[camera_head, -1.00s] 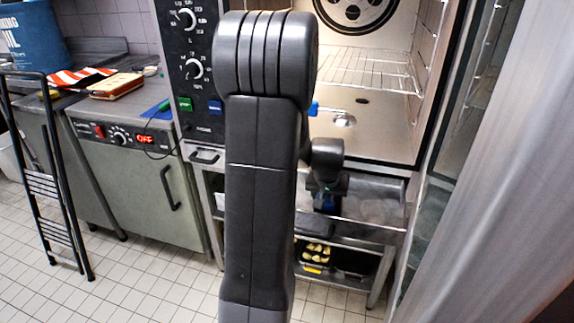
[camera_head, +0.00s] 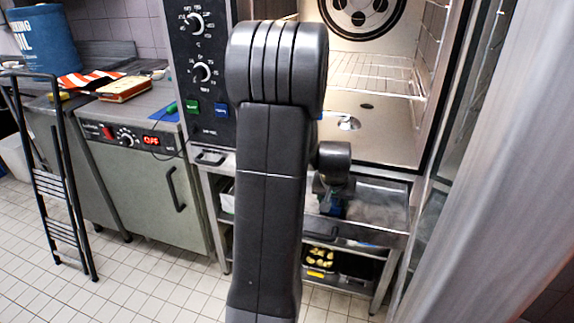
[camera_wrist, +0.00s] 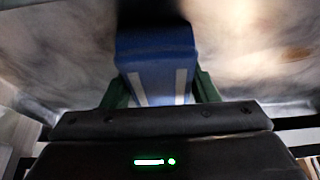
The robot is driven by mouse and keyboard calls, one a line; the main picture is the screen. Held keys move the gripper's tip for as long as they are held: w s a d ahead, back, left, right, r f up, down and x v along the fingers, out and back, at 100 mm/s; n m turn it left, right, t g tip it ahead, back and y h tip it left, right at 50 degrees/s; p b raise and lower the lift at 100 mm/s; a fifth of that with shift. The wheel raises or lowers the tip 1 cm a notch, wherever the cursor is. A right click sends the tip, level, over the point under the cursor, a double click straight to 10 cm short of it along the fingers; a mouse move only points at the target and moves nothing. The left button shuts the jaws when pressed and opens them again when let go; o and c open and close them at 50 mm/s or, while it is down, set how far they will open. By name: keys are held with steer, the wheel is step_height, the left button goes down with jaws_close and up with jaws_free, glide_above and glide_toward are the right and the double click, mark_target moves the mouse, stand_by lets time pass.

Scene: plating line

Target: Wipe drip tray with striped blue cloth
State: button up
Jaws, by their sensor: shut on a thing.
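The striped blue cloth (camera_wrist: 155,65), blue with pale stripes, is between the green fingers of my gripper (camera_wrist: 158,88) in the wrist view. My gripper is shut on it. The drip tray (camera_wrist: 258,50) is the stained metal surface beneath, with brownish smears on the right and left. In the head view the grey tray (camera_head: 382,207) sits below the oven opening, and my gripper (camera_head: 330,208) is low over its left part. My arm hides part of the tray's left side there. I cannot tell whether the cloth touches the tray.
The open oven (camera_head: 385,130) with its wire rack (camera_head: 375,75) is above the tray. Its glass door (camera_head: 445,190) stands open on the right. A shelf below holds a dark pan with yellow pieces (camera_head: 320,258). A folded black step stool (camera_head: 62,190) stands left on clear floor.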

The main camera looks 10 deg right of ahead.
step_height(320, 180, up, 4)
steer(key=shift+f+p, duration=0.25)
steer(key=shift+p, duration=0.7)
steer(key=shift+w+d+r+p, duration=0.1)
steer(key=shift+w+r+p, duration=0.05)
steer(key=shift+r+p, duration=1.55)
steer(key=shift+r, duration=0.65)
